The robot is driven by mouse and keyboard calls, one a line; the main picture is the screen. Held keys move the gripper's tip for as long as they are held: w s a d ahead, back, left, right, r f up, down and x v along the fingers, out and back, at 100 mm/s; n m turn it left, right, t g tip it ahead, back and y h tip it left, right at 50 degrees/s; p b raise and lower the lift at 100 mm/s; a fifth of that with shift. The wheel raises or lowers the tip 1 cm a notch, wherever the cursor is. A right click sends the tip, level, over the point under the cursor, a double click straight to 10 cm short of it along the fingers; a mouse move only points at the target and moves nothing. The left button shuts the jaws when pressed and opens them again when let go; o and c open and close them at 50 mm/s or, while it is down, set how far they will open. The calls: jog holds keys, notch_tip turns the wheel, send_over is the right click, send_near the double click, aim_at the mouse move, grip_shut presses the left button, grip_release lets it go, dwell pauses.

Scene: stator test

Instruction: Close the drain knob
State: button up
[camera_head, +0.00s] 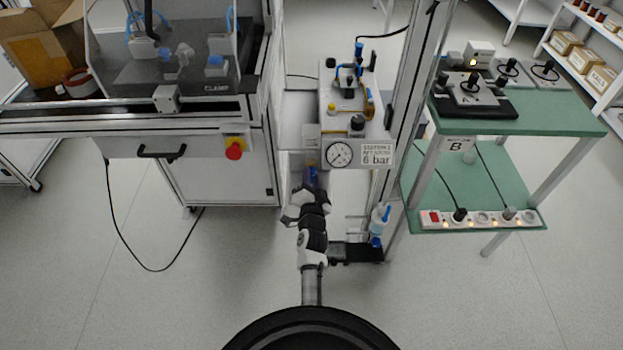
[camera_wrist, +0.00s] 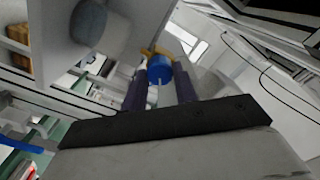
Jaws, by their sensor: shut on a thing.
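The drain knob appears to be the round blue knob (camera_wrist: 160,68) with a pale line on it in the wrist view. A yellow-orange part sits just behind it. My gripper (camera_wrist: 160,80) has its two dark fingers on either side of this knob and is shut on it. The knob is mostly hidden there by my gripper and wrist.
The pressure panel marked 6 bar (camera_head: 377,154) is just above my gripper. A drawer cabinet with a red button (camera_head: 234,149) stands left. A frame post (camera_head: 409,90), a blue-handled bottle-like part (camera_head: 379,217) and a green shelf table (camera_head: 560,113) stand right.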

jog(key=m, duration=0.6)
jog(key=shift+r, duration=0.15)
jog(key=shift+w+m, duration=0.1)
jog(key=shift+m, duration=0.2)
jog(key=o, duration=1)
jog(key=shift+c, duration=0.2)
jog(key=shift+s+f, duration=0.2)
